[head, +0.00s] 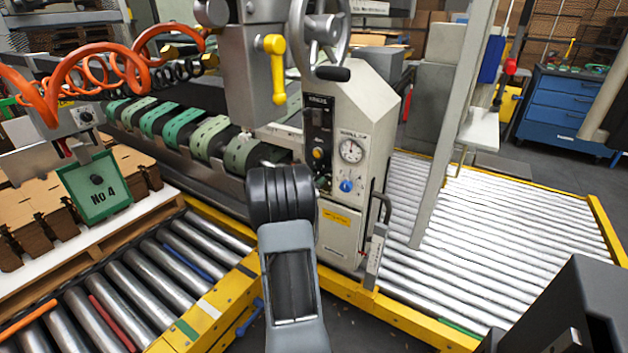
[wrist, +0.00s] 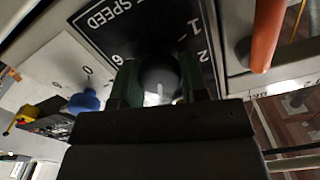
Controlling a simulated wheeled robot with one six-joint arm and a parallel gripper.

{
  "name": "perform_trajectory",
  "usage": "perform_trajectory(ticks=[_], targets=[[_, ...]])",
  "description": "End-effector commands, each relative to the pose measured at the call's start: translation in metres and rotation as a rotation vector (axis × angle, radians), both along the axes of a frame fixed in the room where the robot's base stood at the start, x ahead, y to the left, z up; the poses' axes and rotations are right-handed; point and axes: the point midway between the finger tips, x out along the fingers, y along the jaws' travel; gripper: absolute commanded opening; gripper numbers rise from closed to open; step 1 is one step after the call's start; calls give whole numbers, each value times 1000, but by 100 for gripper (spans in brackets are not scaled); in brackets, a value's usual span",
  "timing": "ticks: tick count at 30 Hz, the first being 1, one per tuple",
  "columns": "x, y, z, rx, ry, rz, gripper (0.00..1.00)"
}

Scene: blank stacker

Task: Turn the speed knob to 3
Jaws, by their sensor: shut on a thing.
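In the wrist view, the dark round speed knob (wrist: 158,76) sits between the two dark green fingers of my gripper (wrist: 159,84). The fingers are shut on its sides. A short white mark shows on the knob's face, on the side toward my palm. The black SPEED plate (wrist: 140,22) behind it shows a 1 and a 2 at upper right and a 6 at left. The other numbers are hidden by the fingers and palm, so I cannot tell which number the mark faces. In the head view, my arm hides the gripper and the knob.
A blue knob (wrist: 85,102) on a pale plate lies left of the fingers in the wrist view. An orange bar (wrist: 267,35) stands close at right. In the head view, the machine's panel (head: 345,215) carries a gauge (head: 351,150); roller conveyors (head: 490,225) flank it.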

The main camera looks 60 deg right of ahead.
Motion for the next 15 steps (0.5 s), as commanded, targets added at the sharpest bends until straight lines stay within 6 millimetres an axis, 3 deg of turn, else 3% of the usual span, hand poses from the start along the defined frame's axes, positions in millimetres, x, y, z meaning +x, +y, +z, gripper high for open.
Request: perform_trajectory(ticks=[8, 15], targets=[[0, 0, 2, 1, 76, -2, 16], [1, 0, 4, 4, 259, -6, 16]])
